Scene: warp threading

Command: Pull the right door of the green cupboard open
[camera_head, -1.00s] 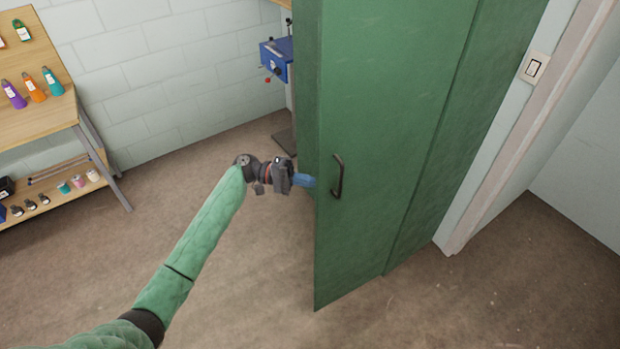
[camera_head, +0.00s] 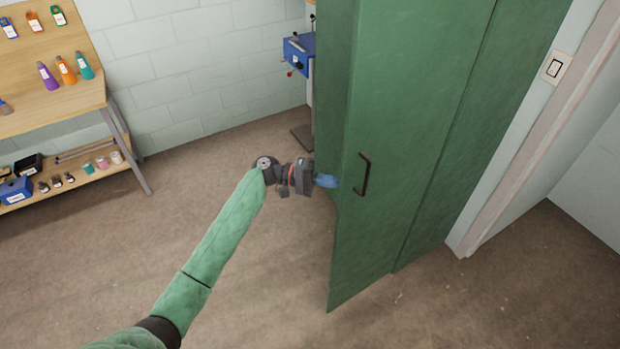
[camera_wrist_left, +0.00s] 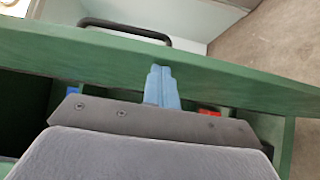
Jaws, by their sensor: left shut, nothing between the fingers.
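The green cupboard's right door (camera_head: 400,150) stands ajar in the head view, its outer face with the dark bar handle (camera_head: 363,174) towards me. My left gripper (camera_head: 328,181) is at the door's free edge, its blue fingertips partly hidden behind that edge. In the left wrist view the closed fingers (camera_wrist_left: 161,84) reach the inner side of the door (camera_wrist_left: 225,75), and the handle (camera_wrist_left: 125,31) is on the far side. The fingers are shut with nothing between them and are not on the handle. The cupboard's side (camera_head: 470,140) stands right of the door.
A wooden rack (camera_head: 75,118) with bottles stands at the left. A blue machine (camera_head: 298,52) is behind the door's edge by the wall. A light switch (camera_head: 553,68) and door frame are at the right. The floor (camera_head: 255,290) in front is clear.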

